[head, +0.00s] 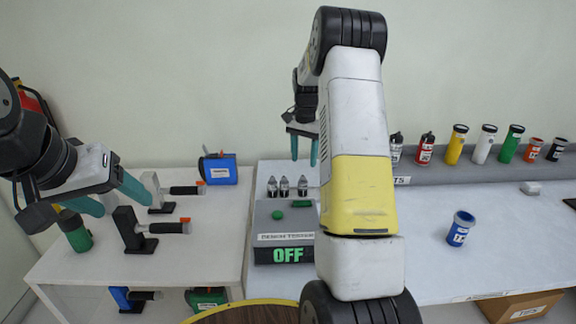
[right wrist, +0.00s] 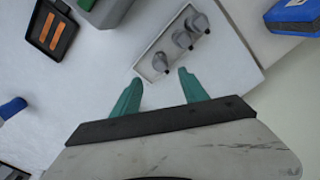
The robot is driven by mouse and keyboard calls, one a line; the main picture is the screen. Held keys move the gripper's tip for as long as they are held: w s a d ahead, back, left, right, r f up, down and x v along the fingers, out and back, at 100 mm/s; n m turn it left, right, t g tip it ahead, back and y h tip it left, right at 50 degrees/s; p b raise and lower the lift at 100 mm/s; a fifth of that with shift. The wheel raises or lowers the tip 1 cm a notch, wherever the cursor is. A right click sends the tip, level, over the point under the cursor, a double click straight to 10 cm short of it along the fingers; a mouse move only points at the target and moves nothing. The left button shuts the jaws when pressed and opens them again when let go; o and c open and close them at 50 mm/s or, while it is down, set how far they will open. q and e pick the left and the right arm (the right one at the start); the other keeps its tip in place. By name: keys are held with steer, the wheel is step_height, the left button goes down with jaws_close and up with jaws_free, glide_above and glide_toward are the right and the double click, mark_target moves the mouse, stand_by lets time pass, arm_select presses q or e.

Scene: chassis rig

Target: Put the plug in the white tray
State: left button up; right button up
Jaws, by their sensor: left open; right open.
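Several small grey-and-black plugs (head: 284,187) stand in a row behind the grey demagnetiser in the head view. My right gripper (head: 304,152) is open and empty above and behind the row. Its fingertips (right wrist: 160,76) lie on either side of the tray's near end in the wrist view. My left gripper (head: 126,206) is open, over the left table near black-handled tools.
The demagnetiser (head: 284,228) reads OFF. A blue cup (head: 460,232) stands on clear table at right; coloured canisters (head: 456,145) line the back shelf. A black tray (right wrist: 68,36) with orange strips lies beside the demagnetiser. My right arm hides the head view's middle.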

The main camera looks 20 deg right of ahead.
steer(key=s+a+r+n+t+y, duration=0.15)
steer(key=s+a+r, duration=0.25)
steer(key=s+r, duration=0.4)
steer(key=s+a+r+n+t, duration=0.25)
steer(key=s+a+r, duration=0.25)
steer(key=s+r, duration=0.3)
steer(key=s+a+n+t, duration=0.1)
steer(key=s+a+n, duration=0.2)
steer(key=s, duration=0.5)
steer(key=s+a+n+t, duration=0.1)
steer(key=s+a+n, duration=0.2)
steer(key=s, duration=0.5)
steer(key=shift+s+a+y, duration=0.25)
steer(key=shift+a+y, duration=0.1)
steer(key=shift+a, duration=0.05)
